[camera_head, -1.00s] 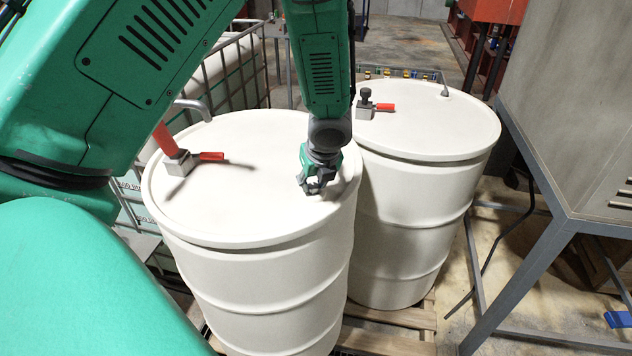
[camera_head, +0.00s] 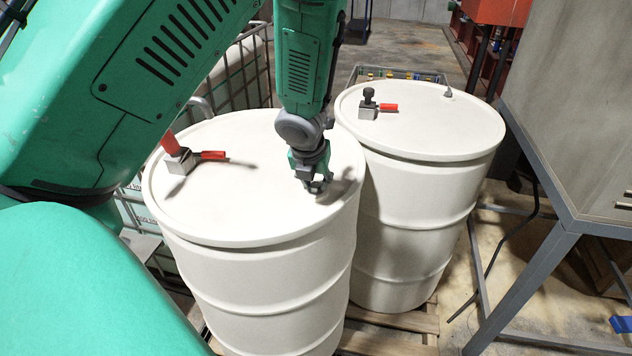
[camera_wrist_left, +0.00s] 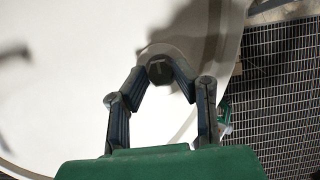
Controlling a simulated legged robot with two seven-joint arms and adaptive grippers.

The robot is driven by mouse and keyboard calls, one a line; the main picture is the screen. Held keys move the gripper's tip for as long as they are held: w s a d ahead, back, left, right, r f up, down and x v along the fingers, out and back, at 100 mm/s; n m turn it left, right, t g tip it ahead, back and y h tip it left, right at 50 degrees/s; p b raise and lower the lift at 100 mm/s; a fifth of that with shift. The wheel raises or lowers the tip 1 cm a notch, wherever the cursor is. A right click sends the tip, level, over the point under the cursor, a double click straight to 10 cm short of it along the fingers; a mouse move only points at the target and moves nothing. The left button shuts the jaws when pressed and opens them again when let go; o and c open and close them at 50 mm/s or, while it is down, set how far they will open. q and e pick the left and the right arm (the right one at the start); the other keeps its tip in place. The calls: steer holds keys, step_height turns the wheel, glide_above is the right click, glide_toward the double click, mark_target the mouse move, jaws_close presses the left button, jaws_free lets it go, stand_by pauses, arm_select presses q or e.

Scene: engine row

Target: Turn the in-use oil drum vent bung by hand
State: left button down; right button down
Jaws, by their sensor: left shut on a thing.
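The nearer white oil drum (camera_head: 215,228) stands at the middle of the head view, with a red-handled fitting (camera_head: 181,160) at the left of its lid. My left gripper (camera_head: 317,188) points down at the right side of this lid, near the rim. In the left wrist view its two fingers (camera_wrist_left: 161,76) close on the small dark vent bung (camera_wrist_left: 160,71), which stands on the pale lid near its edge. The fingers hide the bung in the head view, and its turn angle cannot be told. My right gripper is not in view.
A second white drum (camera_head: 415,200) stands close behind at the right, with a red-handled fitting (camera_head: 372,107) on its lid. A caged tank (camera_head: 240,78) stands behind at the left. A grey cabinet on a metal frame (camera_head: 570,110) stands at the right. Wooden pallet boards (camera_head: 385,345) lie below.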

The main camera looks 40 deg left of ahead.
arm_select(q)
steer(key=shift+w+r, duration=0.2)
steer(key=c, duration=1.3)
jaws_free()
steer(key=shift+f, duration=0.15)
steer(key=shift+s+r, duration=0.2)
steer(key=shift+r, duration=0.05)
steer(key=v, duration=1.1)
steer(key=shift+d+r, duration=0.1)
steer(key=shift+r, duration=0.05)
